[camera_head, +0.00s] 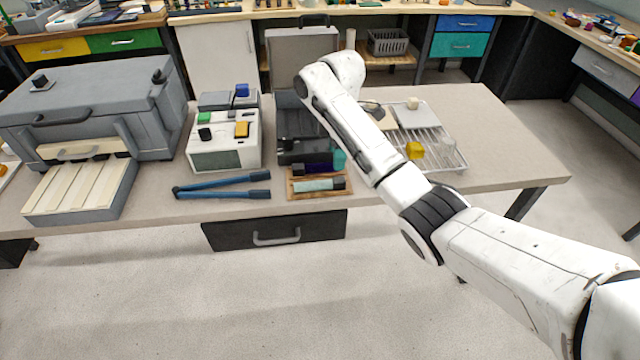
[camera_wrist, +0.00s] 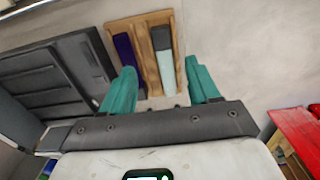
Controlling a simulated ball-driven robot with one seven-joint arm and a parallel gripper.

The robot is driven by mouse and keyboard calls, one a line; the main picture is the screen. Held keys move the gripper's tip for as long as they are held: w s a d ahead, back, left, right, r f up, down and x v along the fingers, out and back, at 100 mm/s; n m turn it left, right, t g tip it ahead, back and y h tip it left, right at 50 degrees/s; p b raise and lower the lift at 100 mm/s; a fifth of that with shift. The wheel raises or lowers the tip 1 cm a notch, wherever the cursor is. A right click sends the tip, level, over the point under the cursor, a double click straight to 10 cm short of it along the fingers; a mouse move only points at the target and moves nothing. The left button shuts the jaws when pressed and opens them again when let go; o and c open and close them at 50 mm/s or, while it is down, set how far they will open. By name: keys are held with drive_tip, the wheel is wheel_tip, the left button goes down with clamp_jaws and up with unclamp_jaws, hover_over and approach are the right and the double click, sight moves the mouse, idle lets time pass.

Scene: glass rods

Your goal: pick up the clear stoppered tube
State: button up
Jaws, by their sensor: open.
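The clear stoppered tube (camera_head: 318,184) is pale and see-through with dark ends. It lies in a wooden holder (camera_head: 292,193) at the table's front edge. In the wrist view the clear tube (camera_wrist: 166,75) lies in the right slot of the holder (camera_wrist: 147,70), its dark stopper at the far end. A dark purple tube (camera_wrist: 126,50) lies in the left slot. My gripper (camera_wrist: 160,70) is open, with one teal finger on each side of the clear tube, apart from it. The left finger overlaps the purple tube's near end in the picture. In the head view my arm mostly hides the gripper.
An open dark case (camera_head: 290,148) stands just behind the holder. Blue-handled tongs (camera_head: 222,187) lie to the left, by a white box (camera_head: 225,150). A wire rack (camera_head: 440,150) with a yellow piece (camera_head: 415,150) is to the right. Bare tabletop (camera_head: 500,160) lies farther right.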

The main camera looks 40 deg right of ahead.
sight(339, 180)
wheel_tip(339, 180, down, 3)
drive_tip(key=shift+f, duration=0.15)
drive_tip(key=f, duration=0.1)
drive_tip(key=f+p, duration=0.1)
drive_tip(key=f, duration=0.2)
drive_tip(key=shift+s+d+f, duration=0.2)
drive_tip(key=shift+s+d, duration=0.1)
drive_tip(key=shift+s, duration=0.1)
drive_tip(key=shift+f, duration=0.5)
clamp_jaws()
